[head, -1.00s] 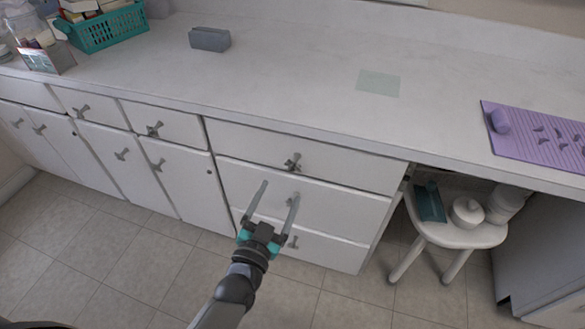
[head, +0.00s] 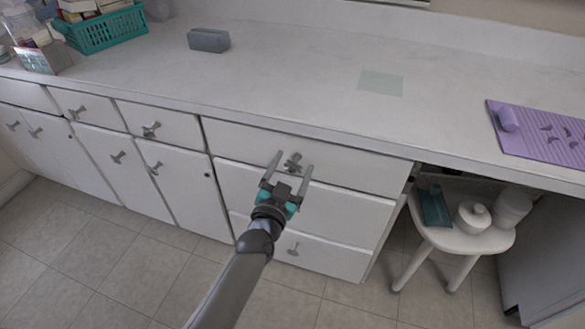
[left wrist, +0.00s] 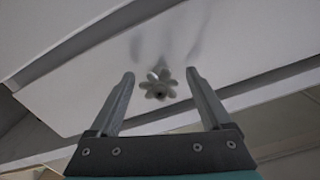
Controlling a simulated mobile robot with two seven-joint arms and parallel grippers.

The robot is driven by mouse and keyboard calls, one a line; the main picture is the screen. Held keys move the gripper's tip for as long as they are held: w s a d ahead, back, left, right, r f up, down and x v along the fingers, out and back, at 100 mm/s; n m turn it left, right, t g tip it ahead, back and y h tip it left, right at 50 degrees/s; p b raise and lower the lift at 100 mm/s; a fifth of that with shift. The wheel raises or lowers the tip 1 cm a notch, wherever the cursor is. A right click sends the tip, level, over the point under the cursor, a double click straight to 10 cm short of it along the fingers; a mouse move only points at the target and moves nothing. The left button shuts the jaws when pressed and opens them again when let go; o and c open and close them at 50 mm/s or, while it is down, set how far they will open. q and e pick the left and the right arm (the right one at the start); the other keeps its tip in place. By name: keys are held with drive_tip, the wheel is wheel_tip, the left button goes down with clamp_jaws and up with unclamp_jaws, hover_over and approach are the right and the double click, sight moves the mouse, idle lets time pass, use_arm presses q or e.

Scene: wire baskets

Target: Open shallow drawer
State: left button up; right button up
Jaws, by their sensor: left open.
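The shallow top drawer (head: 350,163) is the wide white front under the countertop in the head view, and it is shut. Its grey flower-shaped knob (head: 292,162) sits at the middle of the front. My left gripper (head: 291,162) is open, its two fingers pointing at the drawer on either side of the knob in the head view. In the left wrist view the knob (left wrist: 158,85) shows between the open fingers (left wrist: 160,80). I cannot tell whether the fingertips reach past the knob. The right gripper is not in view.
Deeper drawers (head: 340,212) lie below, with cupboards to the left. A white stool (head: 462,236) with a teal item and white containers stands under the counter at right. A teal basket (head: 105,30), grey box (head: 208,40) and purple mat (head: 540,133) are on the countertop.

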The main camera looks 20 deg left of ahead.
use_arm(q)
clamp_jaws()
idle(0.7)
